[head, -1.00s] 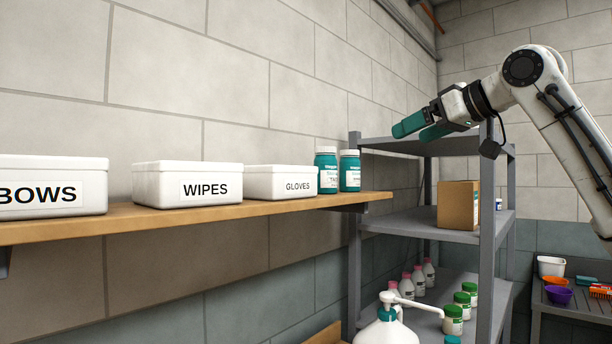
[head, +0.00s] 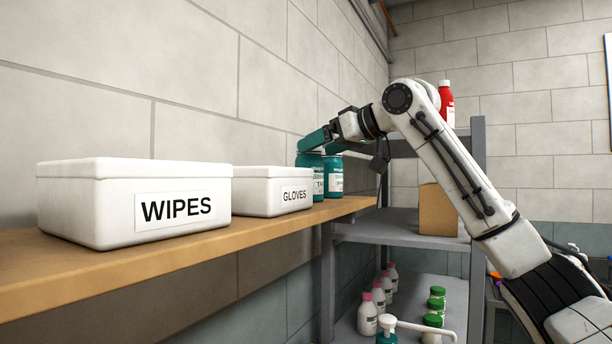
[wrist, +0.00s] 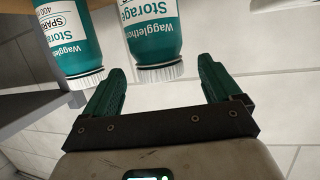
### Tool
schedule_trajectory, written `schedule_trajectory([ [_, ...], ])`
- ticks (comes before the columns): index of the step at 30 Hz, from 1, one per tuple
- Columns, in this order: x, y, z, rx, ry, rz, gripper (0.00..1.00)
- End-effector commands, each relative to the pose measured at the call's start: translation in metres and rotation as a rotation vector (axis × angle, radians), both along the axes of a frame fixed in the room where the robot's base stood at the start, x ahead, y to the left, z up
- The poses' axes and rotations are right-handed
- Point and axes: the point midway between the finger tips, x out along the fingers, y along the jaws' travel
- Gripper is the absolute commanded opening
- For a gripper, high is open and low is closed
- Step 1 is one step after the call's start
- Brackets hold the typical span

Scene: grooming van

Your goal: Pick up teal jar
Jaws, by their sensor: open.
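Two teal jars with white labels stand side by side at the far end of the wooden wall shelf, a left one (head: 312,182) and a right one (head: 334,178). My gripper (head: 316,147) is open at their tops, its teal fingers hiding their caps in the head view. In the wrist view, one jar (wrist: 152,30) lies in line with the gap between the open fingers (wrist: 162,66), its white cap near the fingertips. The other jar (wrist: 68,35) is left of the left finger. Whether a finger touches either jar cannot be told.
White boxes marked WIPES (head: 135,203) and GLOVES (head: 270,190) stand on the wooden shelf (head: 200,243), left of the jars. The grey rack (head: 385,226) beyond holds a cardboard box (head: 438,210), a red bottle (head: 446,102) and several small bottles. The wall is close behind the jars.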

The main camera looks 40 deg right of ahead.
Motion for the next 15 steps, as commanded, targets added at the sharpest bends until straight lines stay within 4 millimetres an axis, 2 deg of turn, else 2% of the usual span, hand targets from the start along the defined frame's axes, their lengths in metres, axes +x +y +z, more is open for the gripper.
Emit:
schedule_trajectory([
  [7, 0.018, 0.002, -0.004, -0.002, 0.002, -0.002, 0.91],
  [15, 0.053, 0.007, -0.013, -0.001, 0.001, 0.0, 0.91],
])
